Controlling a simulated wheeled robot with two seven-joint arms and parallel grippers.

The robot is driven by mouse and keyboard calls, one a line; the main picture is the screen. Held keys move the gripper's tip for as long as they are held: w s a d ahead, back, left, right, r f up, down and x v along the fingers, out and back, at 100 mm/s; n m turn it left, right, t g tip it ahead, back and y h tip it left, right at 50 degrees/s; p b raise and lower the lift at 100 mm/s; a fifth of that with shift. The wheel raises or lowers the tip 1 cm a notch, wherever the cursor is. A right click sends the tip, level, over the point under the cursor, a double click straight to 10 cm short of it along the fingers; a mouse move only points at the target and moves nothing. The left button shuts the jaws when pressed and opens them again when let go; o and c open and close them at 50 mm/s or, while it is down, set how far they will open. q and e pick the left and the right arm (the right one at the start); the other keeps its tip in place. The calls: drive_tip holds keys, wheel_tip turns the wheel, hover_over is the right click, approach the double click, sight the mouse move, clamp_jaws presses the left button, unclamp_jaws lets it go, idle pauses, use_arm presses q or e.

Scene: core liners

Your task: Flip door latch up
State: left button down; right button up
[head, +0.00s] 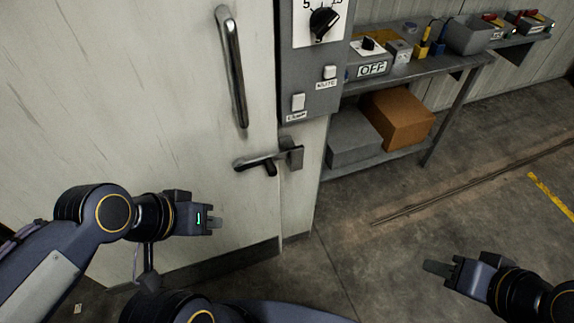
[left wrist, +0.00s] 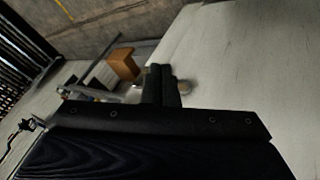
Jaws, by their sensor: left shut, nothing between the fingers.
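The door latch (head: 256,160) is a metal lever on the pale door (head: 170,85), lying roughly level, with a dark stub below it and a bracket (head: 292,154) on the frame side. My left gripper (head: 217,221) is shut and empty, below and left of the latch in the head view and apart from it in that picture. In the left wrist view its fingers (left wrist: 161,85) are together; a small blurred piece behind them may be the latch, but I cannot tell. My right gripper (head: 438,268) is over the floor at lower right, away from the door; its finger gap is not clear.
A long vertical door handle (head: 235,75) is above the latch. A grey control box (head: 312,75) with a dial and switches is on the frame. A metal bench (head: 440,75) with boxes stands to the right. The floor (head: 370,260) between the grippers is clear.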

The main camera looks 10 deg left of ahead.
use_arm(q)
drive_tip(key=w+a+f+m+g+y+b, duration=0.1)
drive_tip(key=w+f+m+g+y+b, duration=0.1)
drive_tip(key=w+f+m+y+b, duration=0.45)
drive_tip(key=w+a+f+m+g+y+b, duration=0.1)
drive_tip(key=w+a+f+m+y+b, duration=0.15)
drive_tip(key=f+m+b, duration=0.5)
drive_tip(key=w+d+f+m+t+y+b, duration=0.1)
drive_tip(key=w+d+f+m+t, duration=0.1)
drive_tip(key=w+d+m+t, duration=0.2)
drive_tip(key=w+d+f+m+t+y+b, duration=0.1)
drive_tip(key=w+d+m+t, duration=0.4)
drive_tip(key=d+m, duration=0.6)
drive_tip(key=shift+w+f+m+y, duration=0.4)
drive_tip(key=shift+w+m, duration=0.5)
drive_tip(key=shift+d, duration=0.1)
